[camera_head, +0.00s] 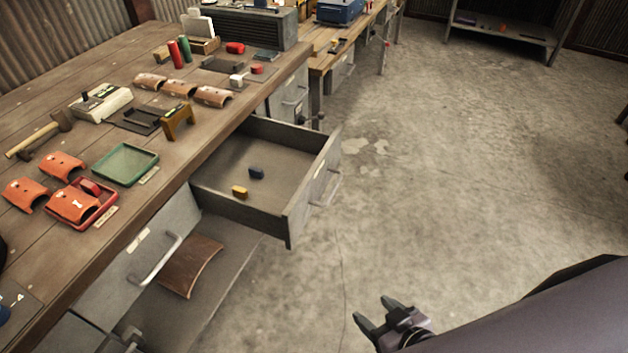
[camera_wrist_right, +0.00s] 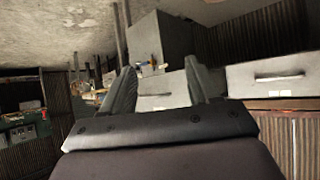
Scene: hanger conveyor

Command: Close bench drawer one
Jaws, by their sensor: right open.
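An open grey drawer (camera_head: 308,190) sticks out from under the wooden workbench in the head view. It has a bar handle and a small pale label, too small to read, on its front. My left gripper is not in view.
The workbench (camera_head: 60,75) holds curved orange tiles, a green tray (camera_head: 125,163), a red tray and a hammer. Another drawer front with a handle (camera_head: 158,262) is below left, above a shelf with a curved brown panel (camera_head: 191,266). The floor (camera_head: 450,170) to the right is clear.

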